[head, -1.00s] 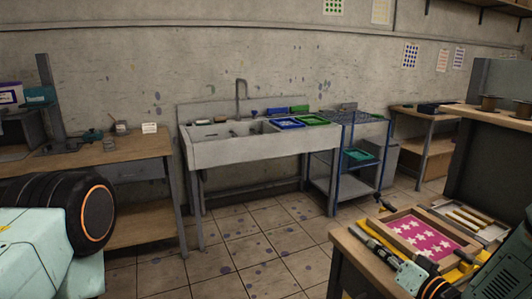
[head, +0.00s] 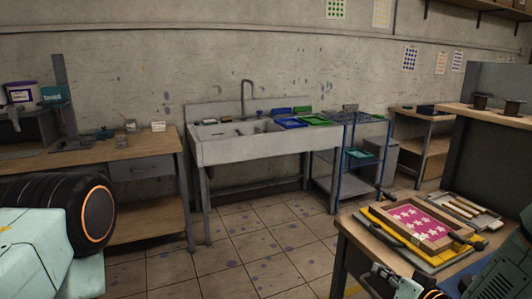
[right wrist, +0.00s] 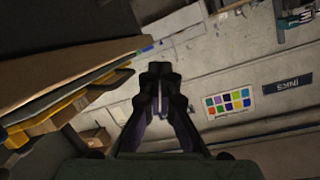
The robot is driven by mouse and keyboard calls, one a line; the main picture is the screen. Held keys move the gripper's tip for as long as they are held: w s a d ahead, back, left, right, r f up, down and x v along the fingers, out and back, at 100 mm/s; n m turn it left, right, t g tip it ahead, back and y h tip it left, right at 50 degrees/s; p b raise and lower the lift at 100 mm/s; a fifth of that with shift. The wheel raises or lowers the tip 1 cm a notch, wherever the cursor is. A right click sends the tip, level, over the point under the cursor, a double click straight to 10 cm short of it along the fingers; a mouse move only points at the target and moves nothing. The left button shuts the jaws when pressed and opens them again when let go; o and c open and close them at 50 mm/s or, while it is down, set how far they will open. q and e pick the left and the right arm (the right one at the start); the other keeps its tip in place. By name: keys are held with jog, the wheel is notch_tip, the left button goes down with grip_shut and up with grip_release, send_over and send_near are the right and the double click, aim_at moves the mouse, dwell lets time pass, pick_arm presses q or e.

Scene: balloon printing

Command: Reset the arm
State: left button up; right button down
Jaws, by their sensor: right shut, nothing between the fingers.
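My right gripper (head: 376,272) is at the bottom edge of the head view, in front of the near worktable (head: 352,238). In the right wrist view its dark fingers (right wrist: 160,70) are together with nothing between them. Only an upper part of my left arm shows at the left of the head view; its gripper is out of view. A wooden frame with a pink, white-starred print (head: 418,222) lies on a yellow base (head: 392,234) on the near worktable, beyond the gripper and apart from it.
A tray of wooden-handled tools (head: 462,208) lies beside the frame. A sink (head: 255,150) with blue and green trays stands at the wall. A blue rack cart (head: 350,165) is right of it. A wooden bench (head: 100,150) is at the left. The tiled floor (head: 250,240) between is clear.

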jog(key=s+a+f+g+h+b, duration=0.1)
jog(key=s+f+g, duration=0.2)
jog(key=s+f, duration=0.25)
jog(key=s+a+f+g+h, duration=0.1)
jog(key=s+a+f+g, duration=0.1)
jog(key=s+f, duration=0.4)
pick_arm(q)
notch_tip(320, 180, down, 6)
jog(key=b, duration=0.5)
jog(key=shift+w+d, duration=0.15)
jog(key=shift+w, duration=0.3)
pick_arm(e)
jog(key=s+a+f+g+h, duration=0.1)
jog(key=s+f+g, duration=0.3)
jog(key=s, duration=1)
jog(key=s+a+f+n+g+h, duration=0.1)
jog(key=s+f+g, duration=0.4)
jog(key=s, duration=0.8)
notch_tip(320, 180, down, 2)
jog(key=shift+s+f, duration=0.1)
jog(key=shift+s, duration=0.3)
pick_arm(q)
jog(key=shift+s+f, duration=0.1)
jog(key=shift+f, duration=0.05)
pick_arm(e)
jog(key=shift+s+a, duration=0.1)
pick_arm(q)
jog(key=shift+c, duration=0.4)
